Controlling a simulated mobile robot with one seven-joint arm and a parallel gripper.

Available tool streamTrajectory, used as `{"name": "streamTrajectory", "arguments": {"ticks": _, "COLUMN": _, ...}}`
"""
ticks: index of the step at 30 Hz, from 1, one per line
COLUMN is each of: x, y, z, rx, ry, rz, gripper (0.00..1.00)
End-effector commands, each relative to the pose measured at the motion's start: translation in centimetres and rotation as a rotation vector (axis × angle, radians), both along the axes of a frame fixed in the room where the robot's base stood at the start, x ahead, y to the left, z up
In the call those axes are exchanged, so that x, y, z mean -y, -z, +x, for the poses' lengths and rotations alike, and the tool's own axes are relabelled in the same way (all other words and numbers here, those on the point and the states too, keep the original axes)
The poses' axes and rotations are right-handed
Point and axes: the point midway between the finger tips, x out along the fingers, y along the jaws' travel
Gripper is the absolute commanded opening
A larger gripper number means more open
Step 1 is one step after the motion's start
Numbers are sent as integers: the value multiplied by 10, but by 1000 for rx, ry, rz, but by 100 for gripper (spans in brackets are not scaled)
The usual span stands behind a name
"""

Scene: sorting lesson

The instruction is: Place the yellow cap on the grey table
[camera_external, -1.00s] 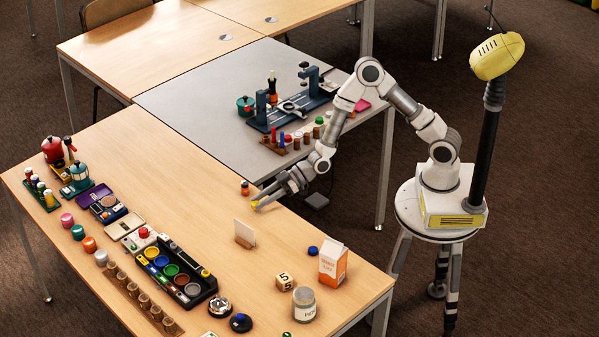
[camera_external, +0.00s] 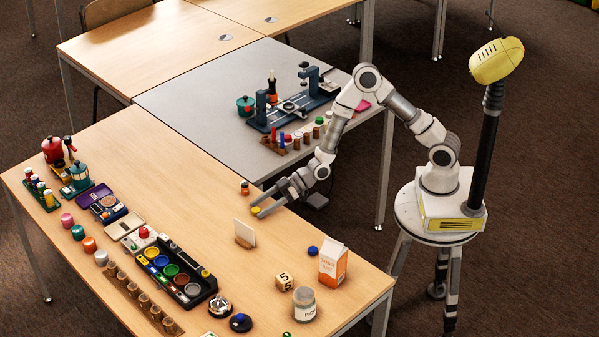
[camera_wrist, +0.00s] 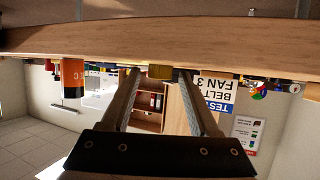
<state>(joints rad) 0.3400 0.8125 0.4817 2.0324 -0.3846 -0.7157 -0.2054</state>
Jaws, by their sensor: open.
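The yellow cap (camera_external: 256,210) is on the wooden table near its right edge. My gripper (camera_external: 258,209) is open, low over the wood, with its fingers on either side of the cap.
A dark blue fixture (camera_external: 290,108) and a rack (camera_external: 280,143) occupy the grey table's right side.

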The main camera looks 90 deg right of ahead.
Motion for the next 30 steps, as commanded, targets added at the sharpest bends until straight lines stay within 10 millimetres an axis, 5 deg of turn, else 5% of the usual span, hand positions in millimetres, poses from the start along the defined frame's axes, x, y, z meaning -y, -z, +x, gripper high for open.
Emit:
{"name": "streamTrajectory", "arguments": {"ticks": 8, "x": 5, "y": -7, "z": -8, "rx": 0, "ry": 2, "rz": -1, "gripper": 61}}
{"name": "streamTrajectory", "arguments": {"ticks": 30, "x": 74, "y": -60, "z": -135, "rx": -1, "ry": 1, "rz": 0, "gripper": 61}}
